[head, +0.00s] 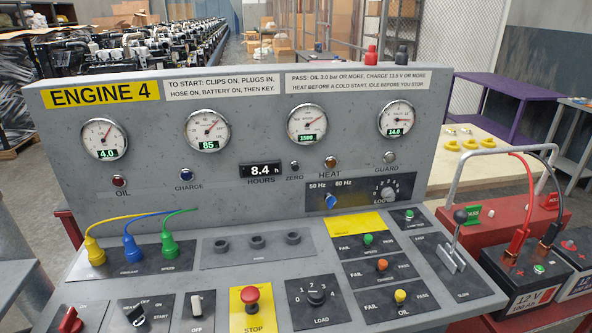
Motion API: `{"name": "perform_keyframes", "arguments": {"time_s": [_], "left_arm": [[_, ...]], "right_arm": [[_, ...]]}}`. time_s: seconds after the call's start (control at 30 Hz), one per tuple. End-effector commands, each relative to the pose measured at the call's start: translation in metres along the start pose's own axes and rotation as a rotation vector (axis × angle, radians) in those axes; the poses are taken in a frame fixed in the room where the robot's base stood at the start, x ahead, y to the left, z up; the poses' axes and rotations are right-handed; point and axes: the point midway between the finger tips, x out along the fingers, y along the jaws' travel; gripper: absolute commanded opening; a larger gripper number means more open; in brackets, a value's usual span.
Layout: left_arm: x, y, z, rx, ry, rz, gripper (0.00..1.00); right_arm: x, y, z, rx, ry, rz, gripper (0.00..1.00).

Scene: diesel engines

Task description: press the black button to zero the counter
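The black button (294,166) is a small round push button on the upright face of the grey console, above the label ZERO. The counter (260,170) is just to its left, a dark display reading 8.4 h above the label HOURS. Nothing covers the button or the counter. Neither of my grippers shows in the head view.
An amber HEAT lamp (330,162) is close to the button's right. Gauges line the panel above. The sloping desk below carries coloured plugs, a red STOP button (250,294), knobs and a lever (453,240). A battery (527,281) stands at right.

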Motion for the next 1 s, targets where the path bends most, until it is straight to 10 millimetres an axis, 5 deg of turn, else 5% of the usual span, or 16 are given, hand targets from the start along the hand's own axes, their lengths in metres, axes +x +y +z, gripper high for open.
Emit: {"name": "perform_keyframes", "arguments": {"time_s": [0.23,1.0], "left_arm": [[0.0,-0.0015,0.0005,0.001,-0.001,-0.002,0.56],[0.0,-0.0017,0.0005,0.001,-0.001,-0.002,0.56]], "right_arm": [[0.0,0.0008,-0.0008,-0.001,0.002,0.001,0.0],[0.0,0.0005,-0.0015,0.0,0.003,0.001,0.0]]}}
